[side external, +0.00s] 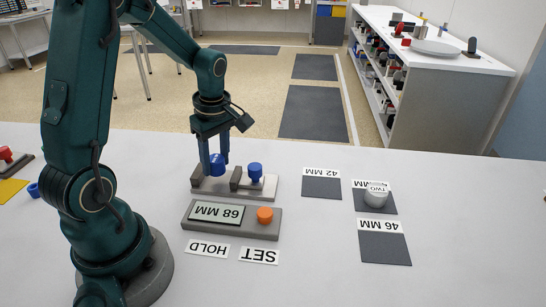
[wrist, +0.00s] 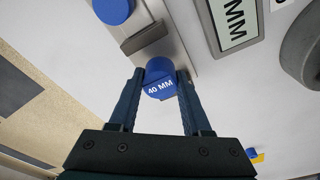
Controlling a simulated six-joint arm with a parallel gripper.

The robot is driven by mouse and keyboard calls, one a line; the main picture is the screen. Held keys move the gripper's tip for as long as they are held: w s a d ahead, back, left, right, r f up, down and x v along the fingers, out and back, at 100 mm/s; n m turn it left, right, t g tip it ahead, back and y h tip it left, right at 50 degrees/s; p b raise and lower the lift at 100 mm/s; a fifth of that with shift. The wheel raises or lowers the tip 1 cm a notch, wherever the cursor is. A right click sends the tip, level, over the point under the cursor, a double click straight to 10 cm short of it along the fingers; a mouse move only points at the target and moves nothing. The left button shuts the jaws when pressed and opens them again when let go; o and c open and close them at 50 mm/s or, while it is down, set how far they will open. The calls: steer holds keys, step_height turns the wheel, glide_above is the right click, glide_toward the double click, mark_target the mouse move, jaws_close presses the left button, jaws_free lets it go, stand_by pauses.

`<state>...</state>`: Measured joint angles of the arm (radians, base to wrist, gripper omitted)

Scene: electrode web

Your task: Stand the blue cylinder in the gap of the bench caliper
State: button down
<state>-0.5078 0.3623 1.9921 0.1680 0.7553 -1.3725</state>
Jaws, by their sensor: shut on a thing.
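My gripper (side external: 218,168) is shut on the blue cylinder (side external: 217,160), one finger on each side. In the wrist view the blue cylinder (wrist: 160,76) shows "40 MM" between the fingertips (wrist: 159,80). The grey bench caliper (side external: 232,192) has an end jaw at the left and a sliding jaw (side external: 236,178) with a blue knob (side external: 255,172) to its right. The cylinder is over the gap between the jaws, apart from the sliding jaw. I cannot tell whether its base touches the caliper. The sliding jaw also shows in the wrist view (wrist: 145,38).
A readout box in front of the caliper shows "68 MM" (side external: 217,212) and has an orange button (side external: 265,215). HOLD (side external: 208,248) and SET (side external: 259,256) labels lie before it. Dark pads (side external: 385,248) lie at right, one under a light cylinder (side external: 376,194).

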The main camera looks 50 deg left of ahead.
steer(key=shift+f, duration=1.15)
steer(key=shift+f, duration=0.1)
steer(key=shift+c, duration=1.8)
jaws_free()
